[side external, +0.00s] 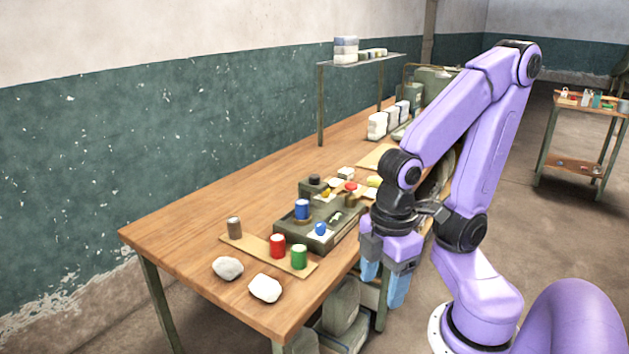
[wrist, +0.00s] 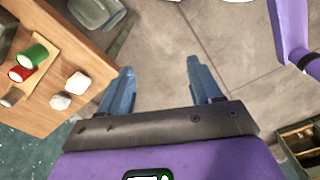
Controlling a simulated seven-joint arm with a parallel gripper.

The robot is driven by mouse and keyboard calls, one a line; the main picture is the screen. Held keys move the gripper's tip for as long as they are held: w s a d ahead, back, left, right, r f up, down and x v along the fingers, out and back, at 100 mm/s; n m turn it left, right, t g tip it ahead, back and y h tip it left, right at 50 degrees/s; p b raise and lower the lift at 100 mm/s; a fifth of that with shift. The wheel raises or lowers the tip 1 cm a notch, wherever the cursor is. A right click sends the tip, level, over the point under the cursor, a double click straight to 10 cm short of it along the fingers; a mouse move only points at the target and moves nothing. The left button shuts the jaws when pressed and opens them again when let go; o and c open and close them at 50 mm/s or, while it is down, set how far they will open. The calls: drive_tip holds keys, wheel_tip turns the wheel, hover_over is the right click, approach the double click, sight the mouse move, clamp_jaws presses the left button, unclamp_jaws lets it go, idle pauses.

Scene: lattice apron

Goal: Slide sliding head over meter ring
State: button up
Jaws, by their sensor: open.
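A dark green bench device (side external: 290,236) sits on the wooden table in the side view. A blue cylinder (side external: 302,209) stands on it, with a smaller blue piece (side external: 320,229) to its right. I cannot tell which parts are the sliding head and the meter ring; neither is identifiable in the wrist view. My gripper (side external: 384,281) points down beyond the table's right edge, apart from the device. In the wrist view my gripper (wrist: 160,66) has its two blue fingers spread, with only floor between them. It is open and empty.
A tan board (side external: 263,254) holds brown (side external: 234,228), red (side external: 277,246) and green (side external: 299,257) cylinders. Two white lumps (side external: 228,268) (side external: 265,288) lie near the table's front corner. A raised shelf (side external: 360,61) stands at the back. The table's left side is clear.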

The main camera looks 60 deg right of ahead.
drive_tip(key=w+r+m+t, duration=0.1)
drive_tip(key=w+r+m, duration=0.3)
drive_tip(key=w, duration=0.8)
wheel_tip(320, 180, up, 7)
drive_tip(key=m+t+h, duration=0.2)
drive_tip(key=m+h, duration=0.2)
drive_tip(key=m, duration=1.3)
hover_over(314, 176)
drive_tip(key=s+a, duration=0.4)
drive_tip(key=s, duration=0.1)
drive_tip(key=x, duration=1.1)
drive_tip(key=a+x, duration=0.1)
drive_tip(key=x, duration=0.4)
drive_tip(key=shift+w+f, duration=0.2)
drive_tip(key=shift+f, duration=0.35)
drive_tip(key=shift+c, duration=0.4)
clamp_jaws()
drive_tip(key=a, duration=0.9)
drive_tip(key=shift+a, duration=0.1)
